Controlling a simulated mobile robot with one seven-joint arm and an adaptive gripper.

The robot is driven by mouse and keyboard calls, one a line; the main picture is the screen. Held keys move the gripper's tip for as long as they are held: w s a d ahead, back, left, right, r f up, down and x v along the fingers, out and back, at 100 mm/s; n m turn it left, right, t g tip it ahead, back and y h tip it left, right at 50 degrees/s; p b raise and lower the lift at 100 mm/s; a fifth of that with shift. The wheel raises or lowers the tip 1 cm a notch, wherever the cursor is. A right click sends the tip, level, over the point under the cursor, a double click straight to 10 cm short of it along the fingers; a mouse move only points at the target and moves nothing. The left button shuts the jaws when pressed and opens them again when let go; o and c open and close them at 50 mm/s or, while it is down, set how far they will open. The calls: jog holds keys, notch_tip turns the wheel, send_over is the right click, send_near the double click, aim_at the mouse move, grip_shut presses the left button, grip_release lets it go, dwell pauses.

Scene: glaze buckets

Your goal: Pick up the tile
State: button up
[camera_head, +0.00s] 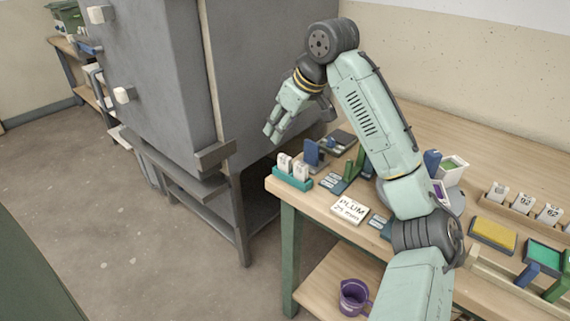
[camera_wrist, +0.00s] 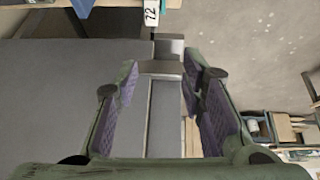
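Small white tiles stand upright in a teal rack (camera_head: 292,180) at the near left corner of the wooden table; one white tile (camera_head: 300,170) shows at the rack's right. Other white numbered tiles (camera_head: 525,203) stand in a wooden rack at the right. I cannot tell which tile the task means. My gripper (camera_head: 271,133) hangs above and left of the teal rack, near the grey kiln, apart from both. In the wrist view my gripper (camera_wrist: 160,72) is open, with nothing between its purple-lined fingers. A white tile marked 72 (camera_wrist: 151,12) shows at the top edge there.
The large grey kiln (camera_head: 150,70) stands left of the table (camera_head: 480,140). A PLUM card (camera_head: 349,209), blue and green holders, a white container (camera_head: 452,170) and a yellow pad (camera_head: 493,234) crowd the tabletop. The table's back is clear.

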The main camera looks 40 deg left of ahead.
jog(key=d, duration=0.1)
jog(key=d+h, duration=0.1)
jog(key=w+d, duration=0.1)
jog(key=shift+d+f, duration=0.25)
jog(key=shift+f, duration=0.05)
send_over(285, 156)
jog(key=d, duration=0.2)
jog(key=shift+h, duration=0.3)
jog(key=f, duration=0.4)
jog(key=shift+s+d+f+p, duration=0.2)
jog(key=shift+s+p, duration=0.1)
jog(key=shift+p, duration=0.1)
jog(key=shift+p+x, duration=0.85)
jog(key=shift+x, duration=2)
jog(key=shift+w+a, duration=0.1)
jog(key=shift+a, duration=0.05)
jog(key=shift+c, duration=0.6)
grip_shut()
jog(key=shift+r, duration=0.1)
